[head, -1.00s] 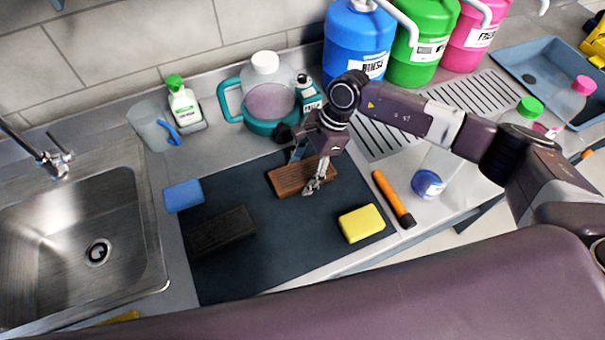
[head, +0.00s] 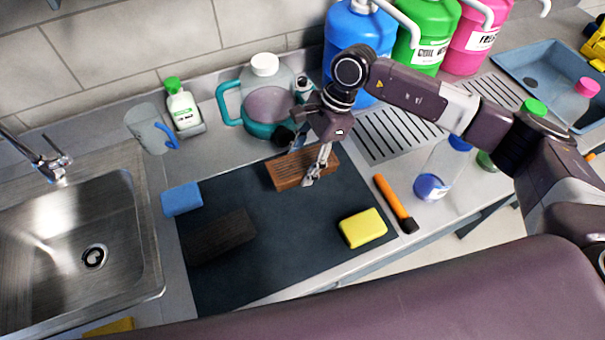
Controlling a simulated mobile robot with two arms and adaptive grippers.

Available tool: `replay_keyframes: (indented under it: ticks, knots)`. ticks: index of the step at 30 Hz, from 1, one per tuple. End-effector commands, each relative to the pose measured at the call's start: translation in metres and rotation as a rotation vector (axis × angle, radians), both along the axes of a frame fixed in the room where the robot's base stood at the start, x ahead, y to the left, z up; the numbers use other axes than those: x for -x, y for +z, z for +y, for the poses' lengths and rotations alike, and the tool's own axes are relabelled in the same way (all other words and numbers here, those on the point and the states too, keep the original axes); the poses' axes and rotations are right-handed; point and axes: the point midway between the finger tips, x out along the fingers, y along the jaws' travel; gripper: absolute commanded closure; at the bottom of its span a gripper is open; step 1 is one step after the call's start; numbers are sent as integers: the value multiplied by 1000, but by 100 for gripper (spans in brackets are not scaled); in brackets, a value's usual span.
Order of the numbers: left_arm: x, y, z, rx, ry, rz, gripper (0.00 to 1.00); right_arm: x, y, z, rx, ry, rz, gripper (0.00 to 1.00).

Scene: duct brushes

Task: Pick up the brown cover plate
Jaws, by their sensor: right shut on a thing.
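The brown cover plate (head: 289,171) is a flat, reddish-brown slab with slots or grooves in its top. It is at the back right part of the dark mat (head: 290,250). My right gripper (head: 316,172) comes down from above and is shut on the plate near its right half. The plate seems a little raised off the mat, though the gap under it is hard to see. The gripper's far finger is partly hidden. My left gripper is not in view.
A dark block (head: 222,236), a blue sponge (head: 181,199) and a yellow sponge (head: 363,228) lie around the mat. An orange-handled tool (head: 391,198) lies to the right. A teal jug (head: 268,100) stands close behind the gripper. The sink (head: 70,235) is at left.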

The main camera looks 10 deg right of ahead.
Motion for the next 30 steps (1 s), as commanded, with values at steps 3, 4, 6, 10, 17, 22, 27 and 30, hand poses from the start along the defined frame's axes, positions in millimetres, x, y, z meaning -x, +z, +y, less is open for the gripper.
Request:
replay_keyframes:
  ticks: [3,4,6,10,17,22,27,30]
  knots:
    - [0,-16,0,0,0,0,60,-2,34,0,-1,3,-12,81]
    - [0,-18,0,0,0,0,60,-2,43,0,-2,1,-10,81]
    - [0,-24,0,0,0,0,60,-2,63,0,-2,1,-10,81]
    - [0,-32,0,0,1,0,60,-2,97,1,-3,2,-8,81]
    - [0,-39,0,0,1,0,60,-1,134,0,-2,1,-3,81]
    - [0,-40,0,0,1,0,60,0,143,0,0,0,-1,81]
    - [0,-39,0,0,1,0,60,0,144,0,0,0,0,81]
    - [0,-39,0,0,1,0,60,0,144,0,0,1,-1,51]
